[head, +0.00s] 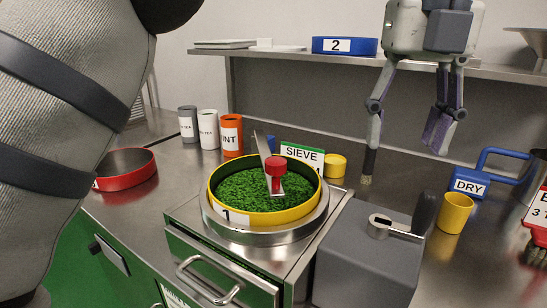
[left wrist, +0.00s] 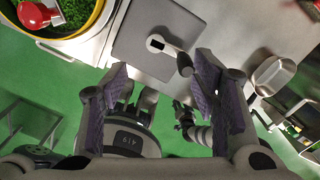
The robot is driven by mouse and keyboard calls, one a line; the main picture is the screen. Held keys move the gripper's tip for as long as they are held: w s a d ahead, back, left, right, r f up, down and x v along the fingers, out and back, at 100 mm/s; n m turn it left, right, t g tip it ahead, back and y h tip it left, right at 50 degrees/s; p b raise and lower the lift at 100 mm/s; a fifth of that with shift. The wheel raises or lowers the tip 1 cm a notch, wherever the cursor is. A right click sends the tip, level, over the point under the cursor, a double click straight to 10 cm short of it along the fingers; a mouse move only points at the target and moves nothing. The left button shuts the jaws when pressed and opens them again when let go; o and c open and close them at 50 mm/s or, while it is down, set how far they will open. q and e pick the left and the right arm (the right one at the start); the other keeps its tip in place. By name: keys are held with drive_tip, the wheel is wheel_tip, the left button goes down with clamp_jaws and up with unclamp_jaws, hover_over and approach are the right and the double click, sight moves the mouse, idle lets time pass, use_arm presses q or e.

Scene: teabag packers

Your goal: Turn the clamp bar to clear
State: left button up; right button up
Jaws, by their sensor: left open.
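A flat metal bar (head: 265,150) with a red knob (head: 276,170) lies over the yellow-rimmed sieve (head: 214,192), labelled 1 and full of green leaf. I take it for the clamp bar. The red knob also shows at the top left of the left wrist view (left wrist: 41,14). My left gripper (head: 405,157) hangs open and empty, fingers down, to the right of the sieve and apart from the bar. In the left wrist view its purple-padded fingers (left wrist: 162,80) are spread near the grey box. My right gripper cannot be made out.
A grey box (head: 365,262) with a metal crank (head: 400,230) and dark handle stands right of the sieve. A yellow cup (head: 455,212) and blue DRY scoop (head: 470,183) are further right. A red tray (head: 130,178) and several canisters (head: 208,130) stand left and behind.

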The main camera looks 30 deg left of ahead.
use_arm(q)
drive_tip(key=a+r+m, duration=0.3)
drive_tip(key=a+m, duration=0.3)
drive_tip(key=a, duration=0.4)
drive_tip(key=m, duration=0.6)
approach(277, 157)
wheel_tip(277, 157, down, 10)
drive_tip(key=shift+w+a+f, duration=0.1)
drive_tip(key=shift+f, duration=0.4)
drive_tip(key=shift+w, duration=0.1)
clamp_jaws()
